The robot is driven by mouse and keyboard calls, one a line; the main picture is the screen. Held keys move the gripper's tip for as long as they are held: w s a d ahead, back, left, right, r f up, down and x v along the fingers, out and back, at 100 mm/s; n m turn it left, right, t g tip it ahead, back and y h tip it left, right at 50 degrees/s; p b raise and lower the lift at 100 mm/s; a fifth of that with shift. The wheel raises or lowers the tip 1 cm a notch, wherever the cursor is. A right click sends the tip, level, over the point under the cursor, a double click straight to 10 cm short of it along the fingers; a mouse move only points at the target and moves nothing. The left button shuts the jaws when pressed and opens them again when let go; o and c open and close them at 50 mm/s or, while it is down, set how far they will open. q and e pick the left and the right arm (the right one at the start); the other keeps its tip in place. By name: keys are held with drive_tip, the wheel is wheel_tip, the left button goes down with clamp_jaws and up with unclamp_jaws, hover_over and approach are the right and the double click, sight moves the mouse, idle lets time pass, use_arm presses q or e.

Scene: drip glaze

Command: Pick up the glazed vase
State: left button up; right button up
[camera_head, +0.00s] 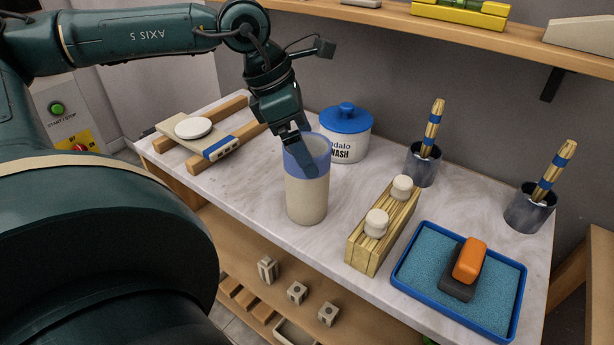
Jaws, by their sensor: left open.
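The glazed vase (307,198) is a tall cream cylinder with a translucent-looking blue band around its upper part. It stands upright on the marble worktop, near the middle of the view. My left gripper (303,162) comes down from above at the vase's rim. Its fingers overlap the blue band in the picture. The fingertips are partly hidden, and I cannot tell whether they touch the wall. The left gripper is open. My right gripper is not in view.
A white jar with a blue lid (345,132) stands close behind the vase. A wooden block with white knobs (383,232) is to its right. A blue tray (404,283) holds an orange-topped block. Two brush cups (422,166) stand at the back. Wooden rails (238,138) lie left.

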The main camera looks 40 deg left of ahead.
sight(307, 182)
use_arm(q)
drive_tip(key=shift+x, duration=1.85)
drive_tip(key=shift+a, duration=0.1)
drive_tip(key=shift+c, duration=0.4)
drive_tip(key=c, duration=1.6)
drive_tip(key=shift+c, duration=0.7)
drive_tip(key=shift+r, duration=0.15)
